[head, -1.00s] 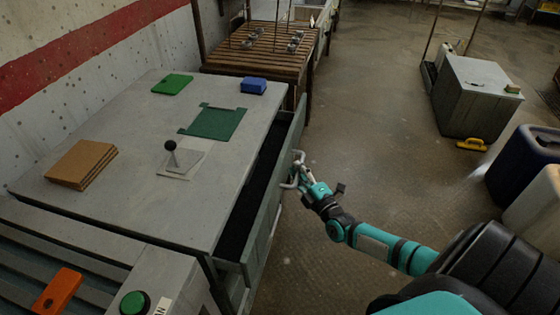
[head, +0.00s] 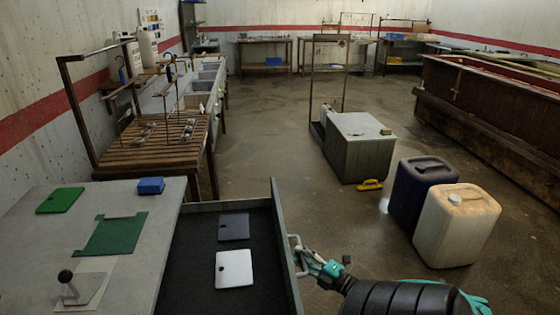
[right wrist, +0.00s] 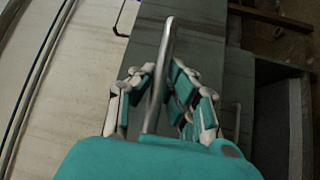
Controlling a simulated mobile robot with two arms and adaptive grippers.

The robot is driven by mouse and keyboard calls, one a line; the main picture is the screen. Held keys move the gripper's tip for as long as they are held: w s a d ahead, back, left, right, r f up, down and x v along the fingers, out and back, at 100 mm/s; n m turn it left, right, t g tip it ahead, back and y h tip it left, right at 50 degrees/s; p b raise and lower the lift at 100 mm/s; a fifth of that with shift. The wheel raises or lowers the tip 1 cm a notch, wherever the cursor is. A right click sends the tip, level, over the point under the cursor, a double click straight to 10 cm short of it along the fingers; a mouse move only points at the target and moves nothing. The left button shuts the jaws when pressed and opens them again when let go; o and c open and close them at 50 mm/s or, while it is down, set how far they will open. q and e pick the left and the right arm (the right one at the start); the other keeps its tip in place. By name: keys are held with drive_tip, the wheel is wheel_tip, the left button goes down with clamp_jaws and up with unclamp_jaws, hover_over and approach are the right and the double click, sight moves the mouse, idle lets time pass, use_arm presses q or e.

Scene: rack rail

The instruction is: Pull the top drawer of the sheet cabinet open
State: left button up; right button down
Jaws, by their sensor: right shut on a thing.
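The sheet cabinet's grey top (head: 160,215) is at the lower left in the head view. Its top drawer (head: 185,268) stands well out, with a dark lining, a dark sheet (head: 234,227) and a light sheet (head: 234,268) lying inside. My right gripper (head: 302,258) is at the outside of the drawer front, shut on the drawer handle (head: 293,241). In the right wrist view the bar of the handle (right wrist: 160,75) runs between the fingers of the gripper (right wrist: 155,90). My left gripper is out of view.
On the cabinet top lie a green block (head: 60,200), a blue box (head: 151,186), a green plate (head: 110,235) and a black-knobbed piece (head: 66,277). A slatted bench (head: 155,150) stands behind.

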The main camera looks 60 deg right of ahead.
drive_tip(key=shift+s+d+r, duration=0.15)
drive_tip(key=shift+s+d, duration=1)
drive_tip(key=shift+s, duration=0.15)
drive_tip(key=c, duration=1.3)
unclamp_jaws()
drive_tip(key=shift+c, duration=0.2)
drive_tip(key=s+a+f, duration=0.1)
drive_tip(key=s, duration=1.1)
drive_tip(key=shift+f, duration=0.4)
drive_tip(key=shift+w, duration=0.1)
